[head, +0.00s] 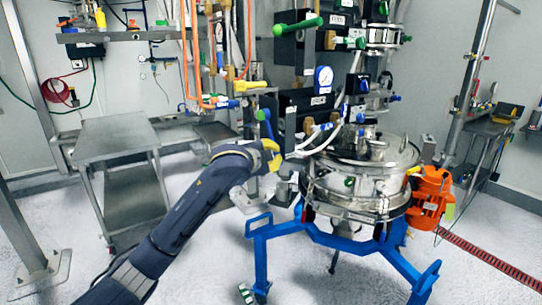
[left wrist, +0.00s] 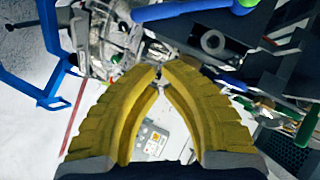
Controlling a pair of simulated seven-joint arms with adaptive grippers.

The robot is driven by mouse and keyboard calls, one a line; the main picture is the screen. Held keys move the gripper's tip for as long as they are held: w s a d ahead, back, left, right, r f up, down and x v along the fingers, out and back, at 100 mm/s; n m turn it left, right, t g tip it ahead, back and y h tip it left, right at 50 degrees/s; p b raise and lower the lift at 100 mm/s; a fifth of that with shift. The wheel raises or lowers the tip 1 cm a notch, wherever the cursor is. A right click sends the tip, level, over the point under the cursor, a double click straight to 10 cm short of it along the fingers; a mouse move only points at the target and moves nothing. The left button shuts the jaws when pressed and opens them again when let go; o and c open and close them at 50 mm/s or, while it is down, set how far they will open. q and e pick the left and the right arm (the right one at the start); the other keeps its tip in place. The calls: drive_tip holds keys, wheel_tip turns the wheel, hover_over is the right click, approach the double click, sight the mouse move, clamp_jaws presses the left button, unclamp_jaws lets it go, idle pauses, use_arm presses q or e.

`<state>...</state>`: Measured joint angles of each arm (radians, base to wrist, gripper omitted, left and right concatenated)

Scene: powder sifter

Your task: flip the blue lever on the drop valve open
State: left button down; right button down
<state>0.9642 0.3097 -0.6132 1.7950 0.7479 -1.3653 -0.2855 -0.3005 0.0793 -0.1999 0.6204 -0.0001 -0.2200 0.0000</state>
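A blue lever with a green knob (head: 265,116) stands on the dark valve assembly at the center of the head view. A blue bar with a green end (left wrist: 190,10) crosses the top of the left wrist view and looks like the same lever. My left gripper (head: 275,155) is just below the lever in the head view. Its yellow fingertips (left wrist: 161,70) nearly meet, with nothing visible held between them. The fingers look apart from the lever. I cannot tell for sure which blue handle belongs to the drop valve. My right gripper is out of view.
A round steel sifter (head: 365,175) on a blue frame (head: 275,231) stands right of my left gripper, with an orange motor (head: 431,195) beside it. Pale hoses (head: 322,142) run close to the gripper. A steel cart (head: 117,137) stands at left.

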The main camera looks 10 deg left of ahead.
use_arm(q)
drive_tip(key=c, duration=2)
unclamp_jaws()
drive_tip(key=shift+s+a+r, duration=0.1)
drive_tip(key=shift+s+a, duration=0.05)
drive_tip(key=shift+s, duration=0.15)
drive_tip(key=shift+o, duration=1)
drive_tip(key=shift+s+a, duration=0.1)
drive_tip(key=shift+s, duration=0.05)
drive_tip(key=o, duration=0.6)
drive_tip(key=a+f+n+g+y, duration=0.1)
drive_tip(key=a+f, duration=0.4)
drive_tip(key=f, duration=0.2)
drive_tip(key=shift+a+f, duration=0.25)
drive_tip(key=shift+a, duration=0.05)
drive_tip(key=n+t+h, duration=0.1)
drive_tip(key=n+h, duration=0.6)
drive_tip(key=n, duration=0.8)
approach(275, 155)
drive_tip(key=x, duration=1)
drive_tip(key=shift+w+f, duration=0.1)
drive_tip(key=shift+w, duration=0.1)
drive_tip(key=shift+c, duration=0.3)
